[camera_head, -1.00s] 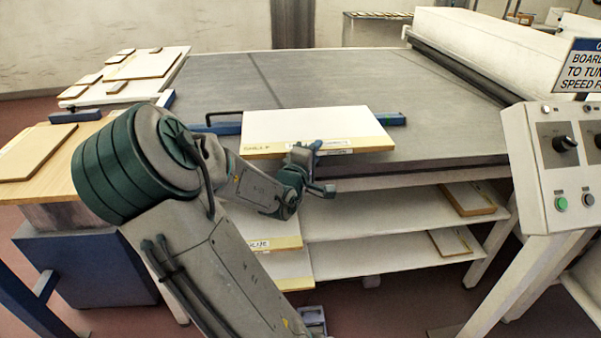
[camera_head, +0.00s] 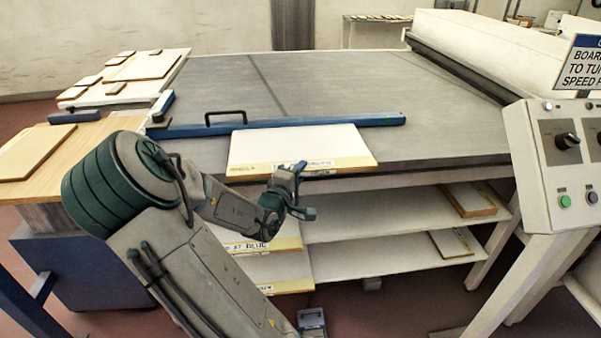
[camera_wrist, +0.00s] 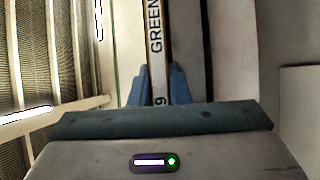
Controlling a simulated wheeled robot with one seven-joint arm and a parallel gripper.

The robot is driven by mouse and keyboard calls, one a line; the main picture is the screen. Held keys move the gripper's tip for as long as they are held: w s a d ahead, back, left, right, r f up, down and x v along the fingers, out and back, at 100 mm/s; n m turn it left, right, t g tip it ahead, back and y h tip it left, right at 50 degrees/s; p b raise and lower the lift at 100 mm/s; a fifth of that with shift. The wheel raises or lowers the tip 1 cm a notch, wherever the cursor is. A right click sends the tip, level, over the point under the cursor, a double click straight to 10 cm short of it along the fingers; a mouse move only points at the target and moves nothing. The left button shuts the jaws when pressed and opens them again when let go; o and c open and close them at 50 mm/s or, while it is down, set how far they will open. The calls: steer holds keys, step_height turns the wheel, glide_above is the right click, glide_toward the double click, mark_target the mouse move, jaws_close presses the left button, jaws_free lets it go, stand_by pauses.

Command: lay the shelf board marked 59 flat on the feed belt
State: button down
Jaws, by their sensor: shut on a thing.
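The shelf board (camera_head: 290,145) is a white panel with a pale wooden front edge and printed labels. In the head view it lies about level at the near edge of the grey feed belt (camera_head: 335,85), its front edge near the belt's front rim. I cannot tell whether it touches the belt. My gripper (camera_head: 300,170) is shut on the middle of its front edge. In the wrist view the board's edge (camera_wrist: 157,55) runs between my blue fingers (camera_wrist: 159,90). Its label reads GREEN and a 9; the rest is hidden.
A blue bar (camera_head: 280,125) with a black handle lies across the belt just behind the board. Shelves (camera_head: 370,215) below hold more boards. A wooden table (camera_head: 75,150) is at left, a control panel (camera_head: 560,165) at right. The belt behind the bar is clear.

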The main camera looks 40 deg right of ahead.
steer(key=c, duration=1.4)
jaws_free()
steer(key=shift+f, duration=0.1)
steer(key=shift+o, duration=0.2)
